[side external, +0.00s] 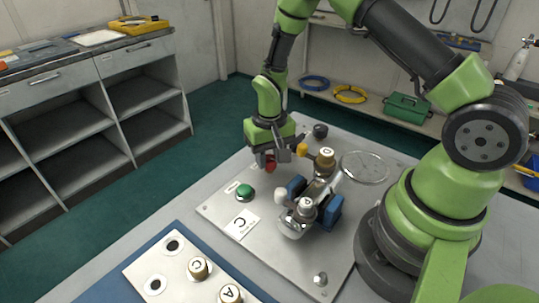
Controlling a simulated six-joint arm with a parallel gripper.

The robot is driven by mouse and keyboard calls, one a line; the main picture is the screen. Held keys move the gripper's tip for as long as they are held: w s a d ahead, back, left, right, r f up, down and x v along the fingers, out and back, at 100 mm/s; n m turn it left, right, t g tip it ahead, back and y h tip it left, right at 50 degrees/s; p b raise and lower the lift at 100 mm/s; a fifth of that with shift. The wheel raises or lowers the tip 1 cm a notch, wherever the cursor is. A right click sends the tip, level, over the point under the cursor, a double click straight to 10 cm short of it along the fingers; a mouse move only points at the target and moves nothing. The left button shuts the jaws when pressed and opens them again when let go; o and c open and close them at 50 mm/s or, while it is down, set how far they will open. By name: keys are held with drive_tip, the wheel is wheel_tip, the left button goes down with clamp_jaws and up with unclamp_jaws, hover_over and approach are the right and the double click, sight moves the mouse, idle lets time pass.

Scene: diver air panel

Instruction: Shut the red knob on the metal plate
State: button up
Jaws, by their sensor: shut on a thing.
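The metal plate (218,206) lies on the grey table in front of my arm. The red knob (270,163) is near the plate's far left side, directly under my gripper (272,158). My gripper points down and is shut on the red knob, with its fingers around it. The fingers hide part of the knob, and its turn position cannot be read.
Blue clamps (331,211) hold metal fittings mid-plate, by a round gauge (364,168). A white board (149,265) with capped fittings lies in front.

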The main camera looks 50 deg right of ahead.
sight(270, 158)
drive_tip(key=shift+m, duration=0.5)
drive_tip(key=o, duration=0.9)
wheel_tip(270, 158, up, 10)
idle(0.4)
